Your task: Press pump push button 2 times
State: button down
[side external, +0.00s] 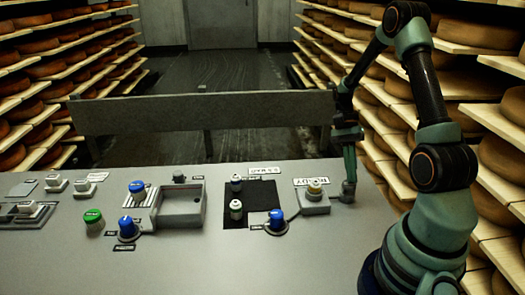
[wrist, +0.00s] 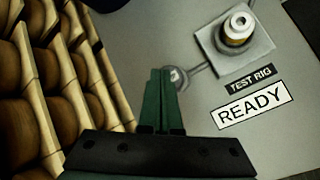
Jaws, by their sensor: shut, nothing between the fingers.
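Which control is the pump push button I cannot tell, as the small labels are unreadable. A push button with a pale top and amber ring (side external: 314,187) sits on a square grey base at the right of the panel. It also shows at the upper right of the wrist view (wrist: 238,28). A green round button (side external: 92,217) stands at the panel's left. My gripper (side external: 348,188) is shut and empty, pointing down low beside the amber-ringed button, apart from it. In the wrist view its green fingertips (wrist: 163,73) are together, next to a small silver round piece (wrist: 178,76).
The grey panel (side external: 300,262) carries blue knobs (side external: 127,228), a raised tray (side external: 180,221), a black plate with white-topped parts (side external: 264,190), and white switches (side external: 55,181). A READY sign (wrist: 252,106) lies by the amber-ringed button. Cheese shelves (side external: 490,60) stand close at right.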

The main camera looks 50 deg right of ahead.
jog(key=shift+f, duration=0.7)
dwell(0.6)
jog(key=shift+r, duration=1.3)
jog(key=shift+r, duration=2.5)
jog(key=w+a+r+n+t+h, duration=0.2)
jog(key=a+r+n+t, duration=0.3)
jog(key=a+n, duration=0.3)
jog(key=w+a+r+n+t+h, duration=0.3)
jog(key=a+r+n+t, duration=0.3)
jog(key=a, duration=0.6)
jog(key=w+r+n, duration=0.1)
jog(key=n, duration=0.1)
jog(key=shift+r+n, duration=0.35)
jog(key=shift+n, duration=0.05)
jog(key=shift+w+d, duration=0.1)
